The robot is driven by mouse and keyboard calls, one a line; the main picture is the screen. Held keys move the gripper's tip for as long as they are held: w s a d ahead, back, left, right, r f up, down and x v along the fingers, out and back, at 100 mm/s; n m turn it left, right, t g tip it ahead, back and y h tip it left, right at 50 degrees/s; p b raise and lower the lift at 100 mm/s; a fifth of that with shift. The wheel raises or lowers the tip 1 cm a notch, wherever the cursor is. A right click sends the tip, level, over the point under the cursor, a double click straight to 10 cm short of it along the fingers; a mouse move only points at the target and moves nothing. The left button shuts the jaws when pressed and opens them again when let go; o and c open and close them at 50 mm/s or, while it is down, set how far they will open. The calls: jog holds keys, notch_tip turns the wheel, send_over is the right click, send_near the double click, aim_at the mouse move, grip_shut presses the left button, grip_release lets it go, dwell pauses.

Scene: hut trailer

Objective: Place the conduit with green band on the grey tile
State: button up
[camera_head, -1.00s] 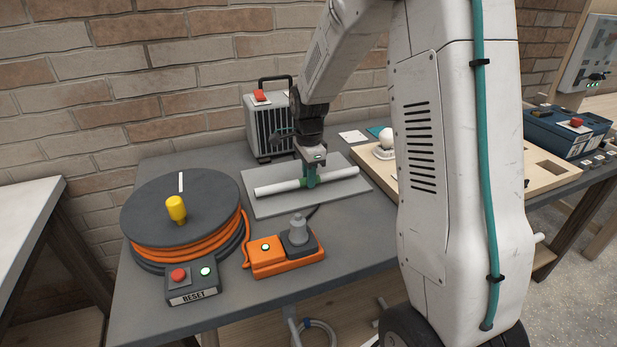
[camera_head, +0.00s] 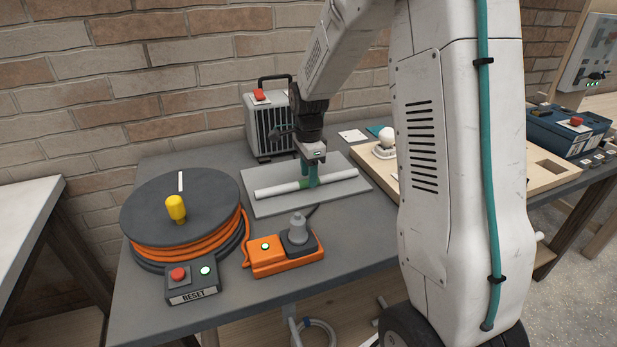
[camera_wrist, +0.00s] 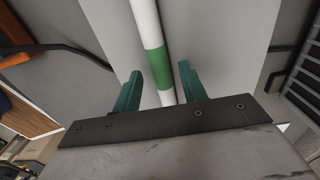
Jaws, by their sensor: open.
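The white conduit with the green band (camera_head: 338,177) lies flat across the grey tile (camera_head: 262,207) on the workbench. In the wrist view the green band of the conduit (camera_wrist: 154,66) shows between the two teal fingers. My gripper (camera_head: 309,180) is over the middle of the conduit, pointing down. In the wrist view my gripper (camera_wrist: 160,88) is open, with one finger on each side of the conduit and a gap on both sides. The tile (camera_wrist: 205,40) shows behind the conduit there.
A cable reel (camera_head: 150,200) with orange cable and an orange socket box (camera_head: 270,265) stand at the front left. A grey heater (camera_head: 258,140) stands behind the tile. A wooden board (camera_head: 410,190) with a bulb lies to the right, partly hidden by my arm.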

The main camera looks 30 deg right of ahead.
notch_tip(320, 180, up, 10)
jog(key=r, duration=0.1)
jog(key=s+a+r+n, duration=0.3)
jog(key=s+n, duration=0.1)
jog(key=s, duration=0.3)
jog(key=s+a+r+n, duration=0.4)
jog(key=s, duration=0.2)
jog(key=s+a+f+n, duration=0.1)
jog(key=s+a+n, duration=0.1)
jog(key=s+n, duration=0.4)
jog(key=s+a+f+n+t, duration=0.1)
jog(key=s+n, duration=0.5)
jog(key=s, duration=0.6)
jog(key=shift+a, duration=0.85)
